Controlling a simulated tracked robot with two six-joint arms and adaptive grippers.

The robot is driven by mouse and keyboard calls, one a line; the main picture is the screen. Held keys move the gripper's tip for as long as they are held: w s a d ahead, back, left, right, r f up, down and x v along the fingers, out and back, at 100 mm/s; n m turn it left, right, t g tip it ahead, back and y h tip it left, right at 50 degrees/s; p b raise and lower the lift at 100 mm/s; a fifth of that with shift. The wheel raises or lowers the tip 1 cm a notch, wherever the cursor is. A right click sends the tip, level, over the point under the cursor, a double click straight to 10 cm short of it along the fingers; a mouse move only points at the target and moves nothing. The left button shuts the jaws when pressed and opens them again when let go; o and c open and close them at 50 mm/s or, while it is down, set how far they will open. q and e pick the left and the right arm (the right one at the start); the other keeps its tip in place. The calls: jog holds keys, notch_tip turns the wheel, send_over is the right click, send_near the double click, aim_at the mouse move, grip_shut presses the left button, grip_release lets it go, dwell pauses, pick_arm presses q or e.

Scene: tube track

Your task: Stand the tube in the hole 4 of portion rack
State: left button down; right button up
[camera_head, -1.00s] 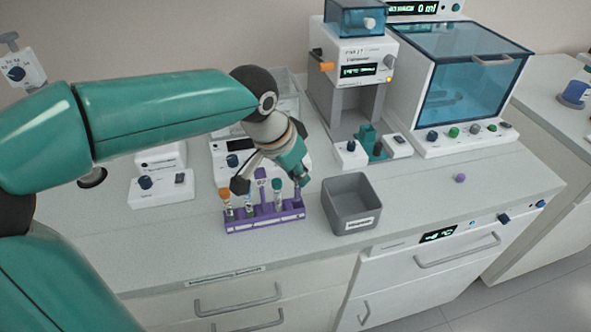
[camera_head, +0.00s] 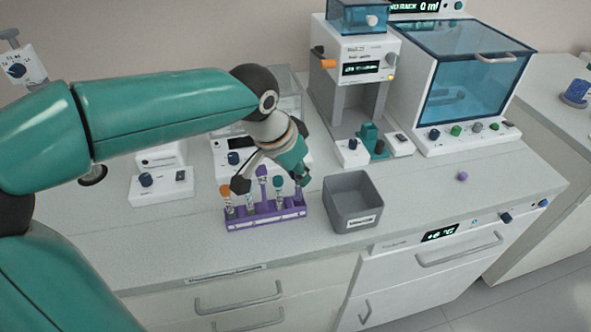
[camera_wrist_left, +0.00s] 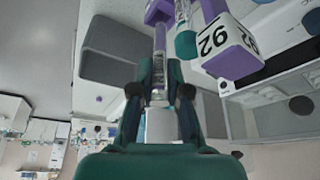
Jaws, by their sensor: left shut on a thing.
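The purple portion rack (camera_head: 265,218) stands on the bench, with an orange-capped tube (camera_head: 226,192) at its left end and a teal-capped tube (camera_head: 279,185) right of the middle. A purple numbered tag (camera_head: 262,174) rises behind them; it shows large in the left wrist view (camera_wrist_left: 228,45). My left gripper (camera_head: 299,180) is over the rack's right end. In the left wrist view my left gripper (camera_wrist_left: 160,92) is shut on a clear tube (camera_wrist_left: 159,64), whose far end meets the purple rack (camera_wrist_left: 158,12). How deep it sits is hidden. My right gripper is out of view.
A grey open bin (camera_head: 352,204) stands close to the right of the rack. White devices with knobs (camera_head: 160,184) stand behind and left. A dispenser (camera_head: 358,75) and a blue-lidded machine (camera_head: 465,90) are at the back. The bench front is clear.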

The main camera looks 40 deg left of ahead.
pick_arm(q)
jog(key=shift+f, duration=0.35)
jog(key=shift+f+b, duration=0.4)
jog(key=shift+b, duration=0.2)
jog(key=shift+f, duration=0.1)
dwell(0.4)
jog(key=shift+f+b, duration=0.5)
jog(key=shift+b, duration=0.05)
jog(key=c, duration=1.1)
grip_release()
